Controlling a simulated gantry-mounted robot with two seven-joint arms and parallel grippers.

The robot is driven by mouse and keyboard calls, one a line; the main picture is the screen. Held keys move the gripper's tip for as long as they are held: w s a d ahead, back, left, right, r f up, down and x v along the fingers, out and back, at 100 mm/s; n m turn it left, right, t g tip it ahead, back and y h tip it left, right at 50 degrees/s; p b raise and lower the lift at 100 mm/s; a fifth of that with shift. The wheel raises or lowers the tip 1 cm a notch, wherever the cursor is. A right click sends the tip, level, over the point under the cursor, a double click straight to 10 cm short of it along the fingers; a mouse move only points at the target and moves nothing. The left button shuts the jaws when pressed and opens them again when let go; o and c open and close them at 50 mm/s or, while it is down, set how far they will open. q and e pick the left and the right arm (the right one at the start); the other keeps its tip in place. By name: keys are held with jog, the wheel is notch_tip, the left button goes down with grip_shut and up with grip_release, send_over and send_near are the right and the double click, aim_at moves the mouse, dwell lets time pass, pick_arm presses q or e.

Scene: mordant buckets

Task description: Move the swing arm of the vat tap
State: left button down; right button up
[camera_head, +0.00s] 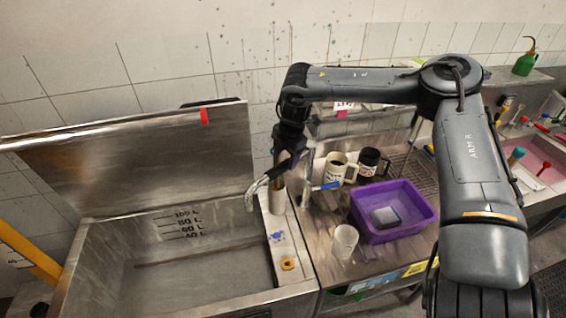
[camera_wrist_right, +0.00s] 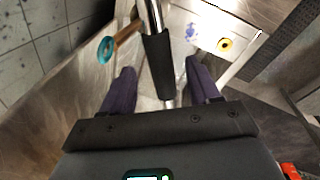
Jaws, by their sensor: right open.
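The vat tap stands on the steel ledge at the right rim of the vat (camera_head: 75,270). In the head view its curved chrome spout (camera_head: 256,187) reaches left over the vat edge. In the right wrist view the swing arm shows as a chrome tube with a black sleeve (camera_wrist_right: 158,66). My right gripper (camera_head: 290,170) is over the tap, pointing down. In the wrist view its two purple fingers (camera_wrist_right: 161,75) are open on either side of the black sleeve, with a gap visible on both sides. My left gripper is not in view.
The vat lid (camera_head: 140,160) stands open behind the vat. Right of the tap are two mugs (camera_head: 336,169) (camera_head: 371,163), a white cup (camera_head: 344,241) and a purple tub (camera_head: 393,232) on a steel bench.

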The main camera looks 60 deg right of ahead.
aim_at(284, 164)
jog(key=shift+w+d+f, duration=0.1)
jog(key=shift+w+f, duration=0.1)
jog(key=shift+f, duration=0.75)
jog(key=shift+w+d+f, duration=0.1)
jog(key=shift+w+f, duration=0.05)
jog(key=shift+f, duration=0.8)
grip_shut()
